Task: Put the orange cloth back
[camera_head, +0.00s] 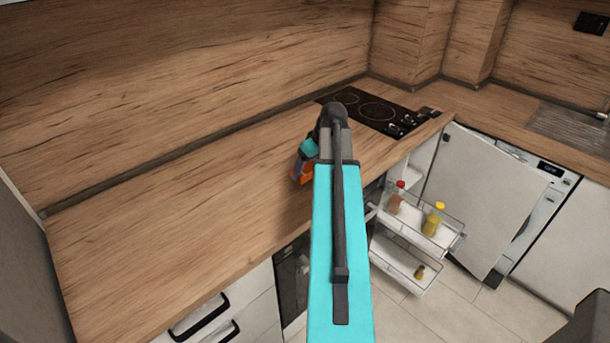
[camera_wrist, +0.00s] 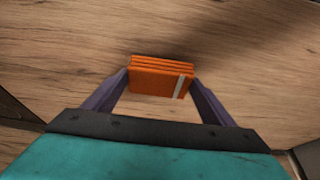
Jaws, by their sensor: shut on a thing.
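The orange cloth (camera_wrist: 155,80) is a folded stack with a pale stripe near its right end. In the wrist view it sits between the two fingers of my gripper (camera_wrist: 158,88), which touch it on both sides. My gripper (camera_head: 301,174) is shut on the cloth. In the head view only a small orange part of the cloth (camera_head: 301,179) shows, left of my arm and in front of the wooden worktop. My arm hides the rest. I cannot tell whether the cloth touches the worktop.
The long wooden worktop (camera_head: 170,215) is clear on the left. A black hob (camera_head: 375,112) lies at its back right. Below, a pull-out wire rack (camera_head: 405,262) stands out with bottles, including a yellow one (camera_head: 433,220). A white appliance door (camera_head: 487,190) stands ajar beside it.

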